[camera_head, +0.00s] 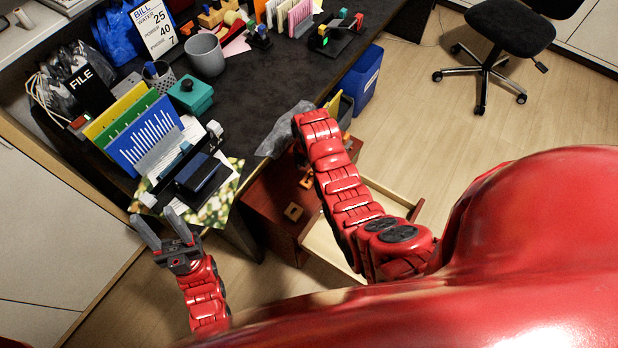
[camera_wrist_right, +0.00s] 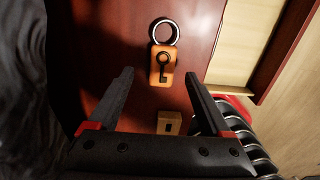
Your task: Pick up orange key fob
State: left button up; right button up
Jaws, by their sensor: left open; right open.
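In the right wrist view the orange key fob (camera_wrist_right: 153,64) lies against a red-brown wooden surface, with a metal ring (camera_wrist_right: 164,31) at its top and a dark key shape on its face. My right gripper (camera_wrist_right: 159,73) is open, its two fingers on either side of the fob's lower end in the picture, nothing between them held. I cannot tell the distance to the fob. In the head view my right arm hides its gripper; a small orange piece (camera_head: 307,178) shows beside the arm. My left gripper (camera_head: 154,214) is open and empty near the desk's front left corner.
A small wooden block with a dark slot (camera_wrist_right: 169,122) sits near the fob. An open drawer (camera_head: 330,250) is below the desk. The dark desk (camera_head: 260,90) holds folders, a grey cup (camera_head: 205,55) and a teal box (camera_head: 191,95). A blue bin (camera_head: 362,80) stands beyond.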

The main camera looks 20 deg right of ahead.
jog(key=shift+s+d+f, duration=0.1)
jog(key=shift+s+f, duration=0.1)
jog(key=shift+f, duration=0.9)
jog(key=shift+w+f+p, duration=0.1)
jog(key=shift+f+p, duration=0.2)
jog(key=shift+f, duration=0.5)
jog(key=shift+c, duration=0.3)
grip_shut()
jog(key=shift+r, duration=0.1)
